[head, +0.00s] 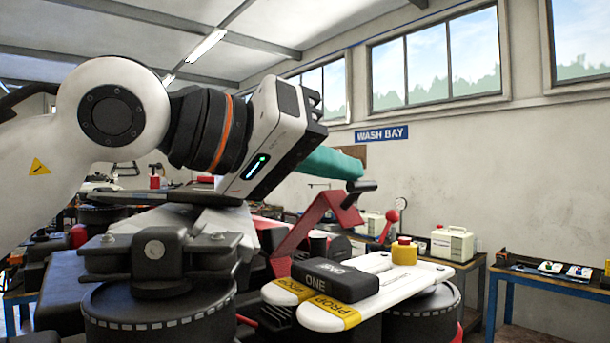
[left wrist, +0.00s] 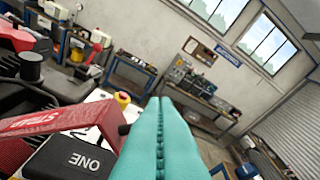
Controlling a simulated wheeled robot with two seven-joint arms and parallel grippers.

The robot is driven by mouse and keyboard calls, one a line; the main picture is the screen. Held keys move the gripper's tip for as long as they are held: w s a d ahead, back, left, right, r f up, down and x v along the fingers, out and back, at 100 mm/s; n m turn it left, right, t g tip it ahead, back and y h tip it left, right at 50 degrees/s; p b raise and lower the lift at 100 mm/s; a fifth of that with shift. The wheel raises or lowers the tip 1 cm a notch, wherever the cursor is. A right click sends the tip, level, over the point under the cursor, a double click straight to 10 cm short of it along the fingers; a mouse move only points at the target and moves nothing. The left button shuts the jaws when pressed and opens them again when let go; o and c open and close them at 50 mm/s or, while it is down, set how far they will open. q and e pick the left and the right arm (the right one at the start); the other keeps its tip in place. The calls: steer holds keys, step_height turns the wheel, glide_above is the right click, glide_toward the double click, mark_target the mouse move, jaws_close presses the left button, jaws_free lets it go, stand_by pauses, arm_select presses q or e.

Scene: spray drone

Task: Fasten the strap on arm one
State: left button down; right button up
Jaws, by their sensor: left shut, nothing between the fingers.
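The red strap (head: 322,215) stands raised and bent above the drone, with a black bar (head: 361,187) at its upper end. In the left wrist view the strap (left wrist: 60,124) with white lettering crosses at the left, over the black block marked ONE (left wrist: 72,160). In the head view that block (head: 335,278) lies on the white folded propeller arms with yellow PROP bands (head: 343,315). My left gripper (head: 352,164) has teal fingers, shut and empty, just above the strap's bar; whether they touch it I cannot tell. The fingers (left wrist: 160,104) fill the middle of the left wrist view. My right gripper is out of view.
A yellow cap (head: 404,251) stands on the white part behind the block. Black round drone parts (head: 160,310) fill the front left. Benches with a white canister (head: 452,244) and small items (head: 565,270) stand along the back wall. The air above the block is clear.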

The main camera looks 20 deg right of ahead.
arm_select(q)
steer(key=s+d+f+m+t+y+b, duration=0.1)
steer(key=s+d+f+m+b, duration=0.2)
steer(key=s+f+m+b, duration=0.2)
steer(key=shift+s+f+m+t+b, duration=0.35)
steer(key=shift+s+f+b, duration=1.45)
steer(key=shift+f, duration=1.6)
steer(key=shift+w, duration=0.1)
steer(key=s+a+r+p, duration=0.1)
steer(key=s+a+r, duration=0.3)
steer(key=a+r, duration=0.2)
steer(key=shift+s+a+r, duration=0.15)
steer(key=shift+a+r, duration=0.05)
steer(key=shift+a, duration=1.05)
